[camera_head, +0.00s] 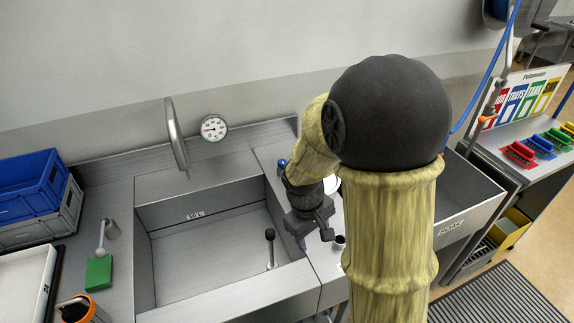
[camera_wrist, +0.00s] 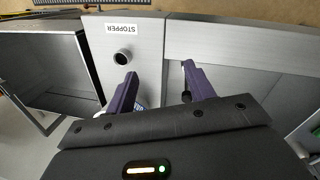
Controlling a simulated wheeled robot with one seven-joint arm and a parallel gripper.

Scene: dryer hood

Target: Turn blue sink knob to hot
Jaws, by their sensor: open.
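My gripper (camera_head: 312,236) hangs over the metal strip at the right of the sink basin (camera_head: 205,262). In the wrist view my gripper (camera_wrist: 160,72) is open, its two purple fingers apart with no object held between them. A small blue spot (camera_head: 283,163) shows at the left edge of my arm, by the back right of the basin. I cannot tell whether it is the blue sink knob. No whole blue knob shows in the wrist view; my arm and gripper body may hide it.
A round dark stopper control (camera_wrist: 123,57) sits beside the STOPPER label (camera_wrist: 127,28), close to one finger. A curved faucet (camera_head: 177,135) and a dial gauge (camera_head: 214,128) are behind the basin. Blue and grey crates (camera_head: 28,185) stand at left. A second basin (camera_head: 465,195) is at right.

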